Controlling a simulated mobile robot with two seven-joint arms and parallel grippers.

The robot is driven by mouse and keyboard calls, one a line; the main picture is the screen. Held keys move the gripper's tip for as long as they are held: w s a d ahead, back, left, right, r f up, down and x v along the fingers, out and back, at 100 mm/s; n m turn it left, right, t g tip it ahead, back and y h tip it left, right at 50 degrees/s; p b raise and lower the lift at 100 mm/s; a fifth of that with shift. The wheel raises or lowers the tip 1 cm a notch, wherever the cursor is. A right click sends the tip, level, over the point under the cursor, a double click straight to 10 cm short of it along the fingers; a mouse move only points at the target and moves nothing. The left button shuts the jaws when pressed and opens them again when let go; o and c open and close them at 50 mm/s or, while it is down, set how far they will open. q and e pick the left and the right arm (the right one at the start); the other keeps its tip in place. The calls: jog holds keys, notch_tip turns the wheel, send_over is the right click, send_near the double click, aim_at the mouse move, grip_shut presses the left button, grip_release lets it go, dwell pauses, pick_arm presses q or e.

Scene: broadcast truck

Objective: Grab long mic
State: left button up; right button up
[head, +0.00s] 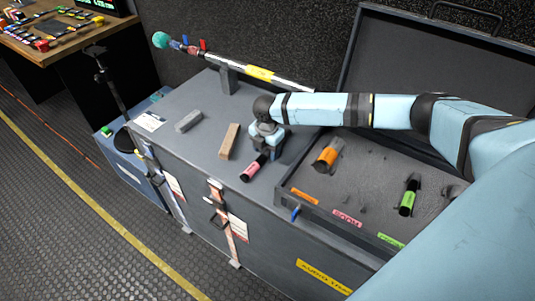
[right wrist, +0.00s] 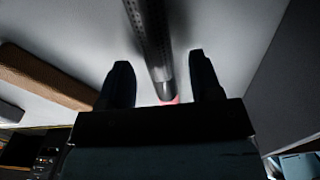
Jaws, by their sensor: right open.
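The long mic (head: 252,170), a dark tube with a pink band, lies on the grey case top under my right gripper (head: 264,147). Its near end with the pink band shows in the head view; the rest is hidden by the gripper. In the right wrist view, the dark perforated tube (right wrist: 150,38) runs between the two spread fingers, with a pink patch at its lower end. The right gripper is open, its fingers on either side of the tube and apart from it. My left gripper is not in view.
A wooden block (head: 229,141) and a grey block (head: 188,121) lie left of the gripper. A boom pole (head: 262,73) rests behind. At right, an open case holds an orange-banded mic (head: 327,154) and a green-banded mic (head: 408,198).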

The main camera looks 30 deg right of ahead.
jog(key=shift+f, duration=0.6)
grip_shut()
jog(key=shift+r, duration=0.15)
